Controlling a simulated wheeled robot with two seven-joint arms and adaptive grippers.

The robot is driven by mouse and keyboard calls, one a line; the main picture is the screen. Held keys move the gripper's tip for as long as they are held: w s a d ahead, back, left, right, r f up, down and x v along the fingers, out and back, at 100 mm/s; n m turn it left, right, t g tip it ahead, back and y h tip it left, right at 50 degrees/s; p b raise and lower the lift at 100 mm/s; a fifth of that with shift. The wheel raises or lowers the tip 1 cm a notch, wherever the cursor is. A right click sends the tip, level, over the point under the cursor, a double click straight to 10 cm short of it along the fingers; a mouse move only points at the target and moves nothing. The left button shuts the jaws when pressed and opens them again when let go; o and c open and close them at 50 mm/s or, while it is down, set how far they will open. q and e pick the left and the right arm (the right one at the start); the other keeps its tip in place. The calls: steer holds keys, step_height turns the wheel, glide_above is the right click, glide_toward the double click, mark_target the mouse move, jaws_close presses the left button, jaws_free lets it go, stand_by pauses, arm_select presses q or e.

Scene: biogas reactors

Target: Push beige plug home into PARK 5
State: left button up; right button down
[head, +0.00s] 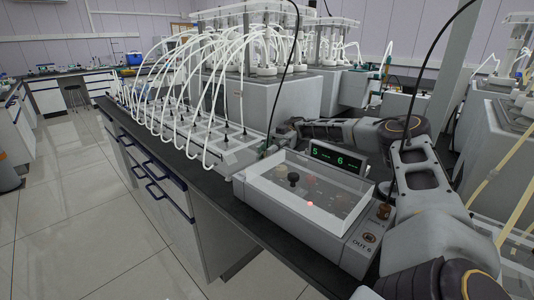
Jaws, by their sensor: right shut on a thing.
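My right gripper (273,143) is at the back left corner of the instrument box, small in the view. It is shut at the end of a black cable (286,75) that hangs from above. The beige plug is mostly hidden by the fingers, and I cannot tell how deep it sits. The PARK 5 socket and its label cannot be made out. The grey instrument box (290,218) has a clear cover and a display (338,158) reading 5 and 6 with dashes. My left gripper is not in view.
A brown plug (384,211) on a second black cable stands at the box's right end, near the OUT 6 label (361,246). A rack (222,140) with white looping tubes lies left of my gripper. Grey reactor tanks (290,103) stand behind.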

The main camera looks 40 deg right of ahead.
steer(key=shift+f, duration=0.1)
steer(key=c, duration=1.3)
jaws_free()
steer(key=shift+o, duration=0.2)
steer(key=shift+r, duration=5)
steer(key=shift+r, duration=0.15)
step_height(320, 180, up, 33)
steer(key=p, duration=3.3)
steer(key=shift+r+p, duration=0.4)
steer(key=shift+p, duration=0.1)
